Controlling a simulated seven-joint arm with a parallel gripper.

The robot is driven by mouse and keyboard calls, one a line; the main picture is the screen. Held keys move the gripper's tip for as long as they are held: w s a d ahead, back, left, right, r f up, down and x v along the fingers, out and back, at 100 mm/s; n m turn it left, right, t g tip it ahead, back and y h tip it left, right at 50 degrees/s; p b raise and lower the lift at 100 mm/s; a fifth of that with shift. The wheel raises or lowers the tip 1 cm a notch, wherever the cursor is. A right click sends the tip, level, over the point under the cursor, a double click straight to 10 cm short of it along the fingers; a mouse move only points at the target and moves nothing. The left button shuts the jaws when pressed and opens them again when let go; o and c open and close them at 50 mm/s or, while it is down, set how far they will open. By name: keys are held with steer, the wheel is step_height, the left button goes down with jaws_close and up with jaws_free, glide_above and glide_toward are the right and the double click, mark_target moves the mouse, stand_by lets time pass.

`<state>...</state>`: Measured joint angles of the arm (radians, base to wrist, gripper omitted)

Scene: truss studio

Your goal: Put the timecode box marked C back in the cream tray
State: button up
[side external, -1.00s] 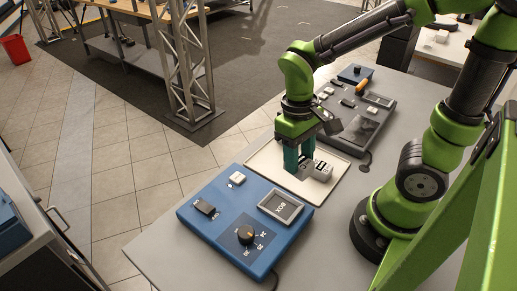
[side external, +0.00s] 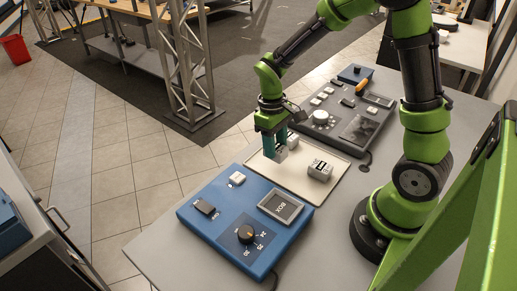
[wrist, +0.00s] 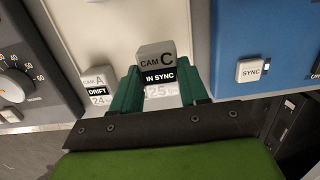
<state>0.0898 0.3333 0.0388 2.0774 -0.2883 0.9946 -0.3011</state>
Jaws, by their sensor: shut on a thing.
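The timecode box marked C (wrist: 157,62) is grey, with an "IN SYNC" strip and a 25 fps label. My gripper (wrist: 160,92) is shut on it, one teal finger at each side in the wrist view. In the side view my gripper (side external: 274,155) is low over the far-left part of the cream tray (side external: 299,184), with box C (side external: 282,156) partly hidden by the fingers. I cannot tell whether box C touches the tray.
The tray's middle is clear.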

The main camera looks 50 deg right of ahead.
steer(key=shift+w, duration=0.75)
steer(key=shift+w+f, duration=0.15)
steer(key=shift+f, duration=1.7)
steer(key=shift+f, duration=0.15)
steer(key=o, duration=1.2)
steer(key=shift+c, duration=0.2)
